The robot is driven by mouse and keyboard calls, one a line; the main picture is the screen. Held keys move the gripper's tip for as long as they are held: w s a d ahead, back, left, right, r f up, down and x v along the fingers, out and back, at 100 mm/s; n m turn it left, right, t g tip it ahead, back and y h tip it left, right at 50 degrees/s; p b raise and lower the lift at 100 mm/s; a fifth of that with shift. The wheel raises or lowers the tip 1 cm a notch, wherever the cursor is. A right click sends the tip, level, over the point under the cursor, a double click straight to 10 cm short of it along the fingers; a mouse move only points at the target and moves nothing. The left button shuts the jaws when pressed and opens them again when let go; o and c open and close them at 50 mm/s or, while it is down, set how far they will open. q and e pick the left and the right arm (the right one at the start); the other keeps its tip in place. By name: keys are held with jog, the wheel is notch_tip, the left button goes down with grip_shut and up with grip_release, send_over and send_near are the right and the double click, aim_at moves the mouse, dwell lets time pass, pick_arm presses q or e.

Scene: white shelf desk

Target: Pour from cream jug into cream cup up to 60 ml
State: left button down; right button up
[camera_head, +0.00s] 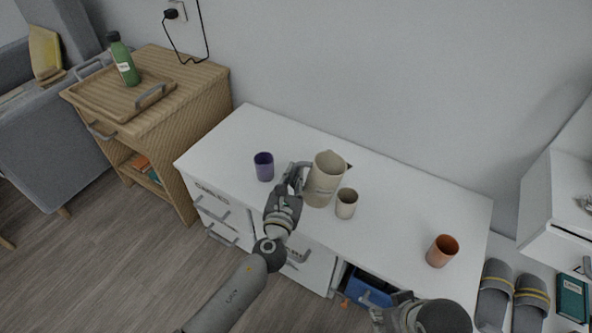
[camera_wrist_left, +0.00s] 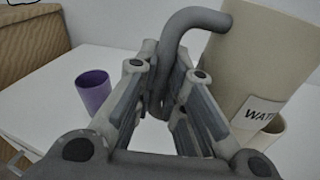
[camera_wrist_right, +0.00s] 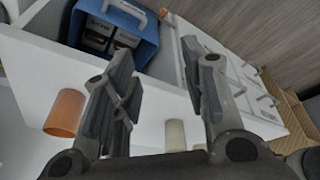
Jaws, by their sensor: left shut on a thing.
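The cream jug (camera_head: 323,182) is nearly upright over the white desk, just left of the cream cup (camera_head: 346,204). I cannot tell whether its base touches the desk. My left gripper (camera_head: 300,172) is shut on the jug's grey handle (camera_wrist_left: 190,22). In the left wrist view the jug (camera_wrist_left: 262,65) carries a label starting "WAT" and partly hides the cup (camera_wrist_left: 271,136). The cup stands upright; its contents are not clear. My right gripper (camera_wrist_right: 160,90) is open and empty by the desk's front edge; the cup (camera_wrist_right: 175,136) shows beyond its fingers.
A purple cup (camera_head: 264,166) stands left of the jug. An orange cup (camera_head: 442,250) stands at the desk's right. A green bottle (camera_head: 123,60) stands on a wooden cabinet's tray (camera_head: 95,97).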

pick_arm(q)
jog(key=shift+a+r+m+p, duration=0.1)
jog(key=shift+r+m+p, duration=0.05)
jog(key=shift+m+p, duration=0.2)
jog(key=shift+a, duration=0.1)
pick_arm(e)
jog(key=x, duration=0.6)
jog(key=shift+s, duration=0.3)
jog(key=shift+a+f, duration=0.1)
jog(key=shift+f, duration=0.05)
pick_arm(q)
jog(key=shift+p, duration=0.35)
